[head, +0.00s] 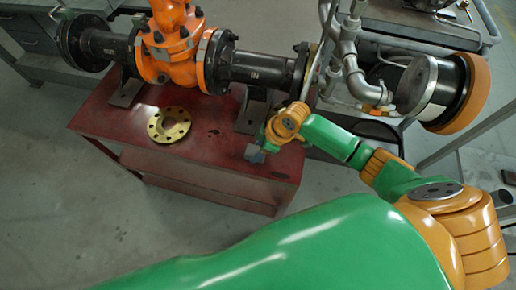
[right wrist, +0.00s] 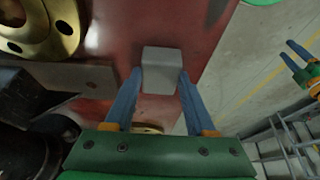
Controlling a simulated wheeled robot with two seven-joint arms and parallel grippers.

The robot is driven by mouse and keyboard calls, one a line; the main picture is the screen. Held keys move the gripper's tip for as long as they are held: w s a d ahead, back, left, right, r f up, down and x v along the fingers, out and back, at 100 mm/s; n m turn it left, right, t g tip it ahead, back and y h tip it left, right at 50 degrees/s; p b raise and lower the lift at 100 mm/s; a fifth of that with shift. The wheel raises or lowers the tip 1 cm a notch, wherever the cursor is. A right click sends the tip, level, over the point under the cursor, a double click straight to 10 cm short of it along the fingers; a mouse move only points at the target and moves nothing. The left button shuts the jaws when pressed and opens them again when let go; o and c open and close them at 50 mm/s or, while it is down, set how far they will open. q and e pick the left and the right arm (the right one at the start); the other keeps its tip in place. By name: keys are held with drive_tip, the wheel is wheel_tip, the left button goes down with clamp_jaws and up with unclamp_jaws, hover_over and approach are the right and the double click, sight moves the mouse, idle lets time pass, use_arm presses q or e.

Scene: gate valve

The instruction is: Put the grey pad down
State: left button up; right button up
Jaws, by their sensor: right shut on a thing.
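The grey pad (right wrist: 160,70) is a small pale block between the blue fingers of my right gripper (right wrist: 158,88) in the right wrist view. The right gripper is shut on it. In the head view the right gripper (head: 257,150) is over the front right part of the red table (head: 215,157), and its fingers and the pad are small and dark there. I cannot tell whether the pad touches the table top. My left gripper (right wrist: 306,56) shows at the right edge of the right wrist view, away from the table, its fingers apart and empty.
A brass flange ring (head: 169,125) lies on the table, left of the right gripper. The orange valve (head: 172,50) with black pipes stands behind on black supports (head: 252,108). Bare table top lies between the ring and my right gripper. Metal pipework (head: 350,65) stands at the right.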

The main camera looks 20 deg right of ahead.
drive_tip(key=o, duration=0.7)
drive_tip(key=shift+f, duration=0.15)
drive_tip(key=o, duration=0.5)
drive_tip(key=shift+r, duration=0.25)
drive_tip(key=p+v, duration=0.1)
drive_tip(key=v, duration=0.4)
drive_tip(key=s+d, duration=0.2)
drive_tip(key=d, duration=0.1)
drive_tip(key=s+d, duration=0.2)
drive_tip(key=d, duration=0.1)
drive_tip(key=s+d+b, duration=0.1)
drive_tip(key=s+d, duration=0.1)
drive_tip(key=d, duration=0.1)
drive_tip(key=shift+s+d+f, duration=0.1)
drive_tip(key=shift+s+f, duration=0.05)
drive_tip(key=shift+s+d, duration=0.25)
drive_tip(key=shift+d, duration=0.1)
